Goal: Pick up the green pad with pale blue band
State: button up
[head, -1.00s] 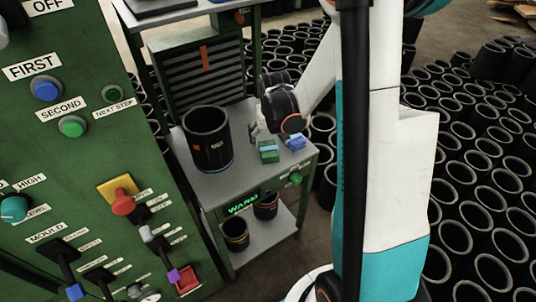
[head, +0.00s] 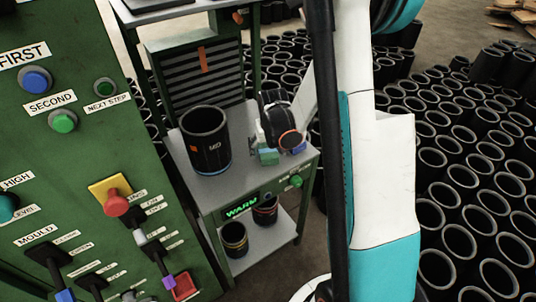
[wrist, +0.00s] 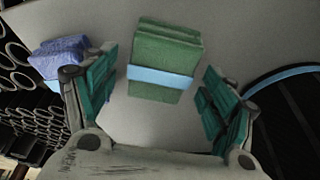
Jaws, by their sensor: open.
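The green pad with a pale blue band (wrist: 166,55) lies on the grey shelf top, in the wrist view's upper middle. It shows small in the head view (head: 268,157), partly covered by my gripper. My gripper (wrist: 158,100) is open, with one teal-padded finger on each side of the pad's near end. I see clear gaps between the fingers and the pad. In the head view my gripper (head: 266,145) is over the pad, its fingers hard to make out.
A blue-purple pad (wrist: 60,57) lies just left of my gripper in the wrist view. A large black sleeve (head: 206,140) stands on the grey top (head: 182,162). Smaller sleeves (head: 235,240) stand on the lower shelf. A green control panel (head: 70,190) is at left.

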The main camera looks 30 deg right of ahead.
aim_at(268, 151)
jog(key=shift+f+b, duration=0.25)
jog(key=shift+b, duration=0.1)
jog(key=shift+c, duration=0.4)
jog(key=c, duration=1.2)
jog(key=shift+r, duration=0.15)
notch_tip(268, 151, up, 20)
jog(key=p, duration=0.7)
jog(key=shift+r, duration=0.1)
